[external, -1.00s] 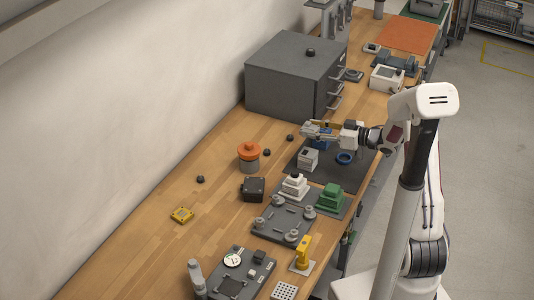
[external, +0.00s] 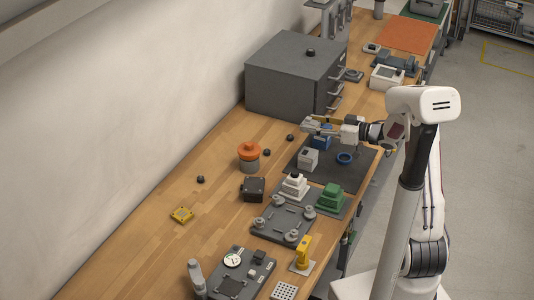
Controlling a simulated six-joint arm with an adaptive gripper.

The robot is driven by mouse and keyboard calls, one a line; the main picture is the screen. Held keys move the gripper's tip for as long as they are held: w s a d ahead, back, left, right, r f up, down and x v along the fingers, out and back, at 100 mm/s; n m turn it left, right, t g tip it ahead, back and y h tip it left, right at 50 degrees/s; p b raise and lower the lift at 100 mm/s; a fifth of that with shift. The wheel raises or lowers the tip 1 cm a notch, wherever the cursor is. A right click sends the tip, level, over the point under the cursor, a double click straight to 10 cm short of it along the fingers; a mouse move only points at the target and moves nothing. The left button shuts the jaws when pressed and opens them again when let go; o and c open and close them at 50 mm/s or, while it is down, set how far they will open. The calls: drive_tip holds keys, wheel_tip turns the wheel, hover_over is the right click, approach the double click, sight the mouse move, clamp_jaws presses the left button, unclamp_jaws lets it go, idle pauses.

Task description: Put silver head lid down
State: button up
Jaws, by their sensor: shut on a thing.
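My gripper (external: 316,125) is over the back of the dark grey mat (external: 356,177), reaching in from the right. It is shut on the silver head lid, a small light grey piece at its tip that is hard to separate from the fingers at this size. A blue block (external: 321,143) stands just below the gripper; I cannot tell whether the lid touches it. A silver-grey block (external: 308,160) stands on the mat in front of the blue block, and a blue ring (external: 344,158) lies to its right.
A large dark grey cabinet (external: 287,82) stands behind the mat. White (external: 294,186) and green (external: 331,198) stepped blocks stand in front, near a grey plate with several round posts (external: 283,224). An orange-topped cylinder (external: 249,155) stands left.

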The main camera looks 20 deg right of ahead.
drive_tip(key=shift+w+d+r+m+t+h, duration=0.3)
drive_tip(key=shift+w+d+m+t, duration=0.1)
drive_tip(key=shift+d+t, duration=0.1)
drive_tip(key=shift+s+d+f+m+t+h, duration=1)
drive_tip(key=shift+d+m+t+h, duration=0.9)
drive_tip(key=shift+d+m+h, duration=2.5)
drive_tip(key=s+a+h, duration=0.2)
drive_tip(key=s+a, duration=0.1)
drive_tip(key=a, duration=0.2)
drive_tip(key=shift+s+a+n, duration=0.25)
drive_tip(key=shift+s+n, duration=0.05)
drive_tip(key=shift+s, duration=0.1)
drive_tip(key=shift+f, duration=0.1)
